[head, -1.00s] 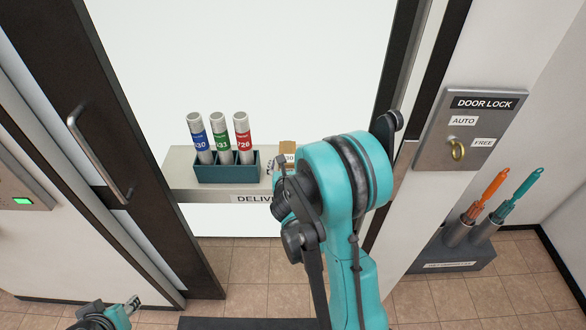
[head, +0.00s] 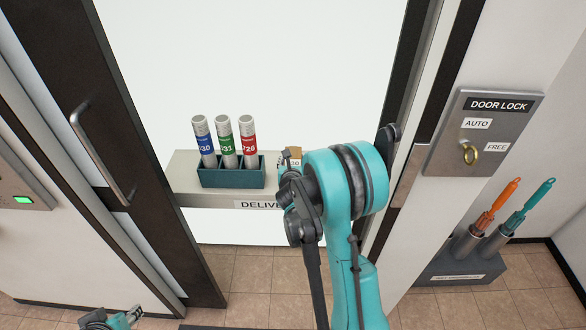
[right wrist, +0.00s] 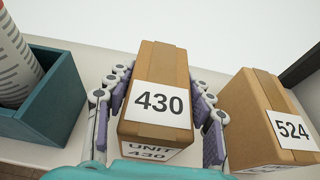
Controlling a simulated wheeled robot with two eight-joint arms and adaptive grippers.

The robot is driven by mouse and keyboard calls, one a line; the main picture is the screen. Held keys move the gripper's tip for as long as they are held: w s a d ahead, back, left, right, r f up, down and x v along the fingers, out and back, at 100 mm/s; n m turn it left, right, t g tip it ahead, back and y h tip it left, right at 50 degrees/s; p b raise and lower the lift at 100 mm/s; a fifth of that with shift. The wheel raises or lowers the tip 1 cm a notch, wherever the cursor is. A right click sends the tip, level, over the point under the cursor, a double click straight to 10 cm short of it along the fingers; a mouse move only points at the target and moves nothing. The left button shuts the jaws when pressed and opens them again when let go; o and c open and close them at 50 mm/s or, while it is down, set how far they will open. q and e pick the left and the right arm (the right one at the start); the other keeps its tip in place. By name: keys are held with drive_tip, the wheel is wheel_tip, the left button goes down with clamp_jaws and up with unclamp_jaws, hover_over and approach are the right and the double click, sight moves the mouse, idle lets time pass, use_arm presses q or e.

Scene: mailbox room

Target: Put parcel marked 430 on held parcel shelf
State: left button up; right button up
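The parcel marked 430 (right wrist: 158,100) is a brown box with a white label, standing on the delivery shelf. Only a small part of this parcel (head: 295,154) shows in the head view, behind my right arm. My right gripper (right wrist: 160,110) has its purple-padded fingers on both sides of the parcel, with narrow gaps visible beside it. In the head view my right gripper is mostly hidden by the arm. My left gripper (head: 133,315) is low at the bottom left, apart from everything, too small to read. I cannot identify a held parcel shelf in view.
A parcel marked 524 (right wrist: 265,125) stands close to the right fingers. A teal holder (head: 230,177) with blue-, green- and red-labelled tubes stands left on the delivery shelf (head: 190,185). A door lock panel (head: 480,135) and a grey holder with orange and teal tools (head: 460,268) are at right.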

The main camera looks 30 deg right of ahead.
clamp_jaws()
wheel_tip(320, 180, up, 10)
drive_tip(key=p, duration=0.4)
drive_tip(key=shift+p, duration=0.3)
